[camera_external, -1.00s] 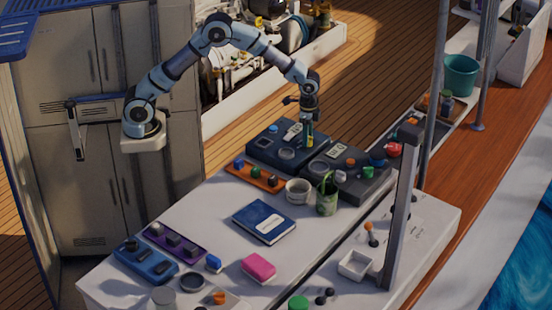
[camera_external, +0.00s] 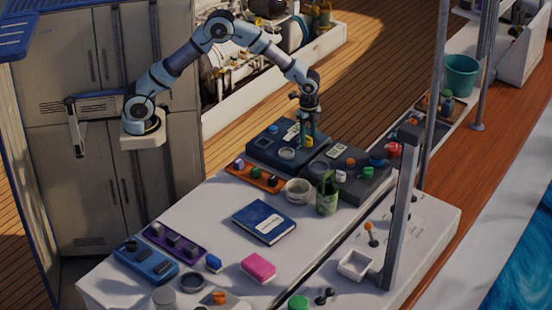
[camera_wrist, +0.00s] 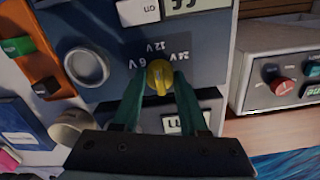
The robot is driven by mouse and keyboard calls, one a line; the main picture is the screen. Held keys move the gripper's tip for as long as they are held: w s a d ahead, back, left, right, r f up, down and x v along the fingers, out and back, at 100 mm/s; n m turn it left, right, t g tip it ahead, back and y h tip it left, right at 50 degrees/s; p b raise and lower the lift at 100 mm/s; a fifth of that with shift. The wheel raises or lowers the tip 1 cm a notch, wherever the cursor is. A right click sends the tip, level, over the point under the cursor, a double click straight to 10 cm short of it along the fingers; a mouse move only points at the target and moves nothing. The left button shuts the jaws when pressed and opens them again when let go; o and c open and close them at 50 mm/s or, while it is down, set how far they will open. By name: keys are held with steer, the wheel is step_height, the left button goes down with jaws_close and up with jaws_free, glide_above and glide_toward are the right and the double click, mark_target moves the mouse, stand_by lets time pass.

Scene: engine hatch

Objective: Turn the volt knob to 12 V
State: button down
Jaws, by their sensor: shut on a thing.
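The volt knob (camera_wrist: 158,76) is yellow and sits on the dark blue panel (camera_wrist: 105,35) in the wrist view. White labels 6 V, 12 V and 24 V curve around its upper side, with 12 V just above it. I cannot tell exactly which label its pointer meets. My gripper (camera_wrist: 158,88) has its teal fingers on either side of the knob, shut on it. In the external view my gripper (camera_external: 308,143) reaches down onto the blue panel box (camera_external: 262,154), and its fingers hide most of the knob.
A round grey dial (camera_wrist: 86,67) and a white switch (camera_wrist: 138,11) are near the knob. A dark box (camera_external: 372,186) with several coloured knobs adjoins on the right. An orange strip (camera_external: 240,174), grey bowl (camera_external: 298,190) and green cup (camera_external: 327,200) stand in front.

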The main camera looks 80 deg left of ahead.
mark_target(307, 137)
steer(key=shift+r, duration=0.1)
steer(key=shift+c, duration=2.2)
jaws_free()
step_height(307, 137, up, 11)
steer(key=b, duration=0.2)
steer(key=shift+s, duration=0.1)
steer(key=s+a+f+n+t, duration=0.1)
steer(key=s+a+f+n, duration=0.2)
steer(key=s, duration=0.6)
steer(key=s+f+n, duration=0.3)
steer(key=s+n, duration=0.1)
steer(key=s, duration=0.6)
steer(key=s+a+f+n+t, duration=0.1)
steer(key=s+a+f+n, duration=0.2)
steer(key=s, duration=0.6)
step_height(307, 137, up, 13)
steer(key=p, duration=1.2)
steer(key=shift+s+d+r+n, duration=0.15)
steer(key=shift+s+d+n, duration=0.05)
steer(key=shift+d+n, duration=0.2)
